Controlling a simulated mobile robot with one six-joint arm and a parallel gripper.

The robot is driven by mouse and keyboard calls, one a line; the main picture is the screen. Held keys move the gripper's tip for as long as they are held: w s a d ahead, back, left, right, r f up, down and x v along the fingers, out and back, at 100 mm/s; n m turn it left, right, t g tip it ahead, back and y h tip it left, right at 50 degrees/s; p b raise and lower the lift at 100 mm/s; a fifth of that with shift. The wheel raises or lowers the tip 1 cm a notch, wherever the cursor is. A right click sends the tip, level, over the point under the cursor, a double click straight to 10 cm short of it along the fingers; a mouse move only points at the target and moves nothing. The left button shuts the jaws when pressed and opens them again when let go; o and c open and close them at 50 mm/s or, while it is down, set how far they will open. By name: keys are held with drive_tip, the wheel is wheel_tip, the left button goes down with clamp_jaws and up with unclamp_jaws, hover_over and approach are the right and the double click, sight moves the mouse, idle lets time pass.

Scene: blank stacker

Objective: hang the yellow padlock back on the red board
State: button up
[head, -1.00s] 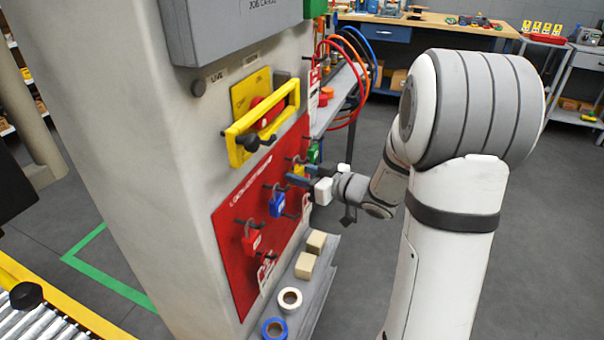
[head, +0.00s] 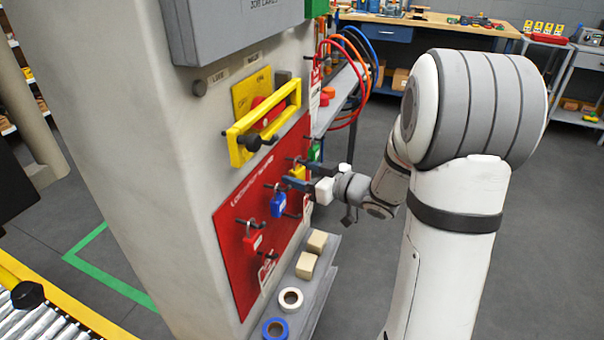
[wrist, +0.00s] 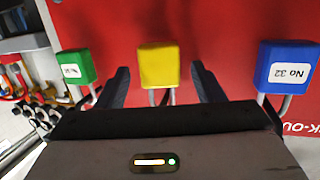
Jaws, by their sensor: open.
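The yellow padlock (wrist: 158,65) is in front of the red board (wrist: 215,25) in the wrist view, its shackle pointing to the picture's bottom. My gripper (wrist: 160,70) is open, one finger on each side of the padlock with a gap on both sides. In the head view the yellow padlock (head: 297,173) shows between the spread fingers of my gripper (head: 293,173), at the board's (head: 237,208) right part. The shackle's upper end and any peg through it are hidden behind my gripper in the wrist view.
A blue padlock (head: 278,204) and a red padlock (head: 252,241) are on the board left of the yellow one; a green padlock (head: 314,151) is beyond it. A yellow handle (head: 240,140) juts out above. A ledge below holds two blocks and tape rolls (head: 290,298).

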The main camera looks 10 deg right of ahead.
drive_tip(key=p+v, duration=0.1)
drive_tip(key=v, duration=0.6)
drive_tip(key=s+d+r+m+g+h+p, duration=0.1)
drive_tip(key=d+r+m+h+p, duration=0.2)
drive_tip(key=r+h+p, duration=0.25)
drive_tip(key=s+d+r+m+h+p, duration=0.1)
drive_tip(key=d+r+m+h+p, duration=0.2)
drive_tip(key=r+h+p, duration=0.3)
drive_tip(key=s+a+r+m+g+p, duration=0.1)
drive_tip(key=s+a+r+g+p, duration=0.2)
drive_tip(key=s, duration=0.6)
drive_tip(key=s+a+r+m+g+p, duration=0.1)
drive_tip(key=s+a+r+g+p, duration=0.2)
drive_tip(key=s, duration=0.7)
drive_tip(key=a+g+y+p, duration=0.1)
drive_tip(key=a+g, duration=0.1)
drive_tip(key=a, duration=0.1)
drive_tip(key=shift+r+g, duration=0.3)
